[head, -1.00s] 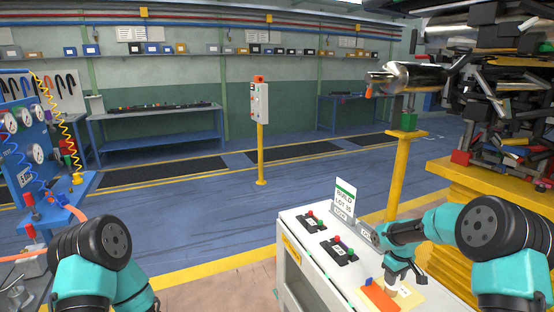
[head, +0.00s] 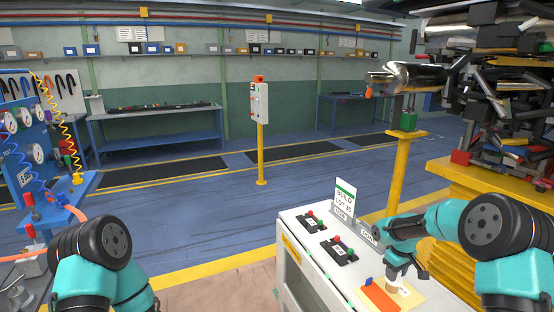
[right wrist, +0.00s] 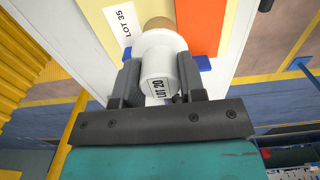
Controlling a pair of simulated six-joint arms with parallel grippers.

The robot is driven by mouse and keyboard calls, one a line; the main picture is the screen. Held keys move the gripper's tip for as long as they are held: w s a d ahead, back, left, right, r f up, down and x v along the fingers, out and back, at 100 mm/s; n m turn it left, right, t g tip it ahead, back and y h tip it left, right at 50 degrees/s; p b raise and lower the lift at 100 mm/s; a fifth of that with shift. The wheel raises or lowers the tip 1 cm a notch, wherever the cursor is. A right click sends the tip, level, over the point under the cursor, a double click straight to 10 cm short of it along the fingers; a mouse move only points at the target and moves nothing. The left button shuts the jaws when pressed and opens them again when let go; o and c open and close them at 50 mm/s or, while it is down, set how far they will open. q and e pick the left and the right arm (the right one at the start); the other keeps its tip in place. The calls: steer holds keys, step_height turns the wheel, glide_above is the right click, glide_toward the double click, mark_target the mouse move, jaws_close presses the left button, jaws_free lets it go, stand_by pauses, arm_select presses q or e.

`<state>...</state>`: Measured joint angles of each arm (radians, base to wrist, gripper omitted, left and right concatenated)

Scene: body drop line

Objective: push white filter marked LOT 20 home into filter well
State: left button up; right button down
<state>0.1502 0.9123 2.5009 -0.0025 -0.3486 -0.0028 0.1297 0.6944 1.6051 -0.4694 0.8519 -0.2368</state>
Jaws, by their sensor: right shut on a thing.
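My right gripper (head: 406,277) is over the worktop at the lower right. In the right wrist view, its two dark fingers (right wrist: 158,84) are shut on the white filter marked LOT 20 (right wrist: 157,68), one on each side. The filter has a wider white collar, and a tan round part (right wrist: 158,23) shows beyond it. In the head view a small pale piece of the filter (head: 401,289) shows below the fingers, just above or on the yellow pad. I cannot make out a filter well. My left arm is at the lower left, its gripper out of the picture.
A LOT 35 label (right wrist: 118,27) lies on the pale yellow pad (head: 418,294), beside an orange plate (head: 380,298). A sign reading BUILD LOT 35 (head: 345,197) stands on the white bench (head: 305,255). Two black button boxes (head: 340,250) sit left of the gripper.

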steer(key=shift+r, duration=2.55)
steer(key=shift+a, duration=0.1)
